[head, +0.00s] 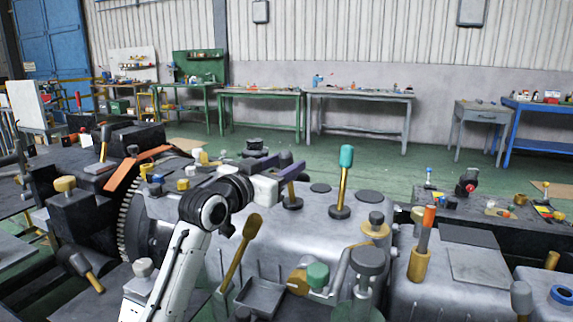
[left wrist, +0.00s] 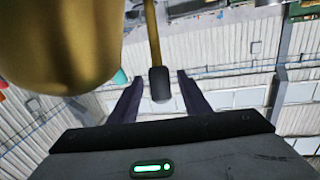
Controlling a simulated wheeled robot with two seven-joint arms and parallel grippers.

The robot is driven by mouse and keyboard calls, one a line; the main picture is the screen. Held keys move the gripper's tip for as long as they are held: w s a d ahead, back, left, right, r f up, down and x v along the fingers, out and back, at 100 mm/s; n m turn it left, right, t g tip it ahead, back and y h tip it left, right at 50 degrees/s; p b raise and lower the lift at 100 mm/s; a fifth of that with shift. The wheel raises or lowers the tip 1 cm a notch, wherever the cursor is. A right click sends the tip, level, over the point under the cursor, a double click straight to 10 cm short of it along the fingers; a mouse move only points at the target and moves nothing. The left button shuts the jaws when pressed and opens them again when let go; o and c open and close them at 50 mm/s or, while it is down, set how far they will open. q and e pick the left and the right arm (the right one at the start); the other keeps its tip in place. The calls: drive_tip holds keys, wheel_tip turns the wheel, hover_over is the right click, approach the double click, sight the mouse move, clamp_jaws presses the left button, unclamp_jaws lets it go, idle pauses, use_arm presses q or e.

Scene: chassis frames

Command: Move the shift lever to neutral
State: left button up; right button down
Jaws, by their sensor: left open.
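Several levers stand on the grey housing, and I cannot tell which one is the shift lever. One lever has a dark knob (head: 286,158) on a gold shaft and a round black base. My left gripper (head: 282,166) is open at that knob, with its dark fingers pointing away from me. In the left wrist view, the dark knob (left wrist: 160,85) appears between the two open fingers (left wrist: 159,94); contact is not visible. A teal-topped lever (head: 346,158) stands just to the right. A gold-topped lever (head: 240,245) stands in front of my wrist. My right gripper is not in view.
An orange-topped lever (head: 426,232) and grey-capped posts (head: 369,262) stand to the right. A toothed gear (head: 131,222) is at the left. A large blurred gold shape (left wrist: 65,40) is close to the left wrist camera. Workbenches (head: 360,97) line the far wall.

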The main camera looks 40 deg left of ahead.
use_arm(q)
drive_tip(key=shift+w, duration=0.55)
